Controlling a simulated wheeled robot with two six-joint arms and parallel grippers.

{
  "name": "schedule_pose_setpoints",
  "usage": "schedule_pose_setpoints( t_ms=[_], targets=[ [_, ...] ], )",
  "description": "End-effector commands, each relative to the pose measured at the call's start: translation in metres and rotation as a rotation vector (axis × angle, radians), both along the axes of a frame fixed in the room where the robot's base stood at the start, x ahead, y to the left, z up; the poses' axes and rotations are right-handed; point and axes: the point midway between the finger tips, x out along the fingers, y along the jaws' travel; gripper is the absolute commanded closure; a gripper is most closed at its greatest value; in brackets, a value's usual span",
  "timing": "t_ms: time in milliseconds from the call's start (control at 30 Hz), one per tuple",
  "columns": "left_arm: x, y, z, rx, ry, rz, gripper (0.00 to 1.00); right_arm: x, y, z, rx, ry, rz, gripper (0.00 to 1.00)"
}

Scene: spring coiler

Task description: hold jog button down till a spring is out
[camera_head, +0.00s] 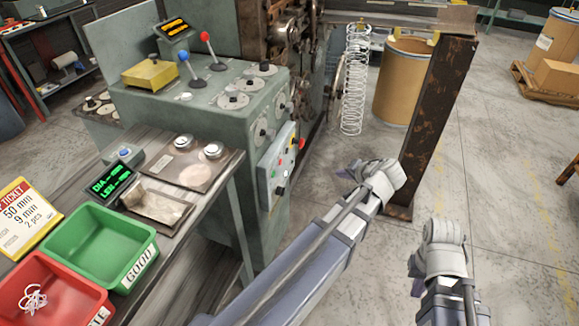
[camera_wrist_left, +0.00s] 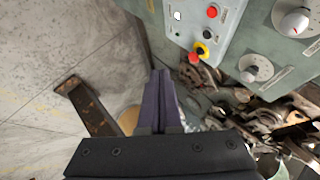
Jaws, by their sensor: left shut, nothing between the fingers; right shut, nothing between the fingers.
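The grey control panel (camera_head: 277,165) is on the side of the green spring coiler (camera_head: 185,110). I cannot read which is jog. A long coiled wire spring (camera_head: 354,80) hangs upright at the machine's right. My left gripper (camera_head: 347,172) is right of the panel, apart from it; its dark fingers (camera_wrist_left: 163,76) are shut and empty. My right gripper (camera_head: 416,268) is shut and empty, lower right.
A rusty steel post (camera_head: 432,125) stands just beyond my grippers, before a brown drum (camera_head: 400,85). The left bench holds a green GOOD bin (camera_head: 143,262), a red bin (camera_head: 75,312) with a small spring, and a ticket (camera_head: 25,215). Open floor lies right.

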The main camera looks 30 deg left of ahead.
Motion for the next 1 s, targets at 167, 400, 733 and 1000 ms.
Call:
schedule_pose_setpoints(
  t_ms=[167, 400, 733, 1000],
  targets=[
    [0.029, 0.035, -0.037, 0.108, -0.086, 0.019, 1.0, 0.0, 0.0, -0.061, -0.001, 0.0, 0.0, 1.0],
    [0.059, 0.077, -0.064, 0.252, -0.189, 0.025, 1.0, 0.0, 0.0, -0.121, -0.002, -0.001, 0.001, 1.0],
    [0.085, 0.113, -0.081, 0.389, -0.271, 0.012, 1.0, 0.0, -0.001, -0.172, -0.003, -0.001, 0.001, 1.0],
    [0.089, 0.119, -0.081, 0.418, -0.287, 0.006, 1.0, 0.0, -0.001, -0.178, -0.004, -0.001, 0.001, 1.0]
  ],
)
